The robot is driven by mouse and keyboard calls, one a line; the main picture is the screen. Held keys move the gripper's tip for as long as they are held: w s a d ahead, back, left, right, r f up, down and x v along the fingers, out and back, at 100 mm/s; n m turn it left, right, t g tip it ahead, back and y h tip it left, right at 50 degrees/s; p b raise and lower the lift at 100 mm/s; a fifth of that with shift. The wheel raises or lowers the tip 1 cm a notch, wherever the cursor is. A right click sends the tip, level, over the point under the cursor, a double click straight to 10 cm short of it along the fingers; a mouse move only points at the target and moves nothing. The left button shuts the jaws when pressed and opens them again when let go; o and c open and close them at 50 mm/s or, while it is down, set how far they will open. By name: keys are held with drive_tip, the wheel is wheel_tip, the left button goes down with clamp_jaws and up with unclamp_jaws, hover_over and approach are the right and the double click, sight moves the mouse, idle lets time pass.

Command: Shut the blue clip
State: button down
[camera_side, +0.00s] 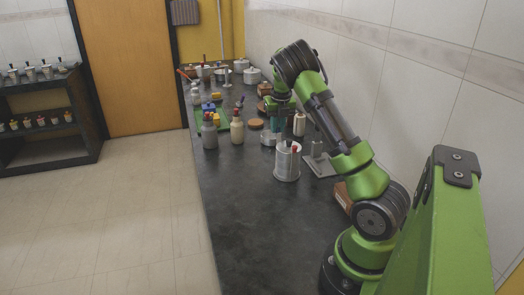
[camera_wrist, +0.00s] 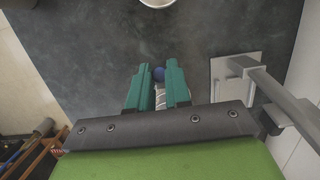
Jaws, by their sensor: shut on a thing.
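My gripper (camera_wrist: 157,67) has its two teal fingers close together in the wrist view. A small round dark-blue knob, which looks like the end of the blue clip (camera_wrist: 158,74), sits between the fingertips. A pale ridged thing (camera_wrist: 160,98) shows behind it between the fingers; the rest is hidden by the gripper. In the side view my gripper (camera_side: 273,127) points down low over the dark counter, behind a steel canister (camera_side: 286,166) with a red-tipped part at its rim. The clip cannot be made out there, nor how far it is closed.
A metal stand with a flat base (camera_wrist: 225,80) and post is close on the right in the wrist view. Bottles (camera_side: 237,131), a green tray (camera_side: 222,122) and jars crowd the counter's left and back. The near left counter is clear.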

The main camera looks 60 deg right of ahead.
drive_tip(key=shift+s+a+r+t+h, duration=0.25)
drive_tip(key=shift+s+a+t+h, duration=0.1)
drive_tip(key=shift+s+a+t, duration=0.15)
drive_tip(key=shift+s+a+r+t+h, duration=0.2)
drive_tip(key=shift+s+a+t+h, duration=0.15)
drive_tip(key=shift+a, duration=0.25)
drive_tip(key=shift+s+a+r+t+h, duration=0.1)
drive_tip(key=shift+s+a+t+h, duration=0.55)
drive_tip(key=shift+s+a, duration=0.7)
drive_tip(key=shift+s+d, duration=0.1)
drive_tip(key=shift+s, duration=0.05)
drive_tip(key=c, duration=1.1)
unclamp_jaws()
